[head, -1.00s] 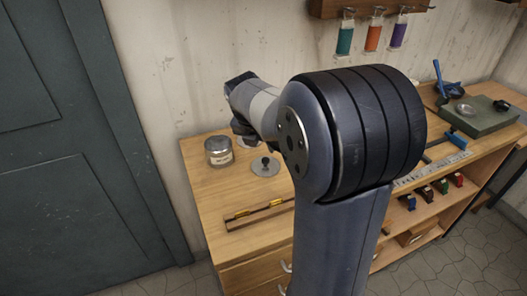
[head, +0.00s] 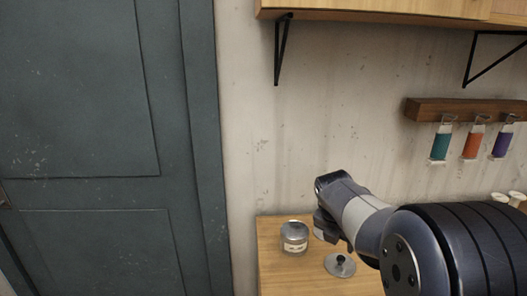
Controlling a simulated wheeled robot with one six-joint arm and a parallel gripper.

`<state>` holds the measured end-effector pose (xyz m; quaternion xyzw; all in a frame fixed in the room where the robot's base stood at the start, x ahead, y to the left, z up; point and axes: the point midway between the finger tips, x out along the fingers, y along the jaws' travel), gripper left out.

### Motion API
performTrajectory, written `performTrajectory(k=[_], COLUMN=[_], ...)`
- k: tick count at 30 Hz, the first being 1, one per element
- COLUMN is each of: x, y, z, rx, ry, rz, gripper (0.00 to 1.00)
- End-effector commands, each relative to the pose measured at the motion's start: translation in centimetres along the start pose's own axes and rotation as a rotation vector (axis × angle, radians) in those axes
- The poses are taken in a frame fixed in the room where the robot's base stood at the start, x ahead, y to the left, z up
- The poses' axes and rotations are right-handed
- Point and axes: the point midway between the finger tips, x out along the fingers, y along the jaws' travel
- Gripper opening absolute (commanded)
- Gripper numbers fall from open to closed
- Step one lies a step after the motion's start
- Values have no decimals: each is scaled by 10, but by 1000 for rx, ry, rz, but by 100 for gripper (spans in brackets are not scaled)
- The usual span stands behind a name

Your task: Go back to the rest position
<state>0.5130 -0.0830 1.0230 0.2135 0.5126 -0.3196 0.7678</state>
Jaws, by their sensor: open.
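My arm reaches in from the lower right in the head view, over the workbench (head: 275,275). My gripper (head: 323,228) is at its far end, a small dark part below the wrist, open with nothing seen in it. The arm partly hides it, and its fingertips do not show clearly. In the picture it lies just right of a round jar (head: 294,237) with a grey top and pale label, apart from it. A flat grey disc with a knob (head: 340,265) lies on the bench, below the gripper in the picture.
A dark grey-blue door (head: 80,120) fills the left side. A wooden cabinet (head: 370,12) on black brackets is at the top. A rack (head: 425,108) at right holds green, orange and purple tubes. The bare wall above the arm is clear.

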Motion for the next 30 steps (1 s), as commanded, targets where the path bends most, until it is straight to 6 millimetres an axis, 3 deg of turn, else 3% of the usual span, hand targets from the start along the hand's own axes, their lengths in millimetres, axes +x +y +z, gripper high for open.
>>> performTrajectory(k=[12, 21, 30], x=[85, 52, 48], y=[-1, 0, 0], z=[-2, 13, 14], rx=[-1, 0, 0], ry=[4, -2, 0], rz=[-3, 1, 0], gripper=[44, 44, 44])
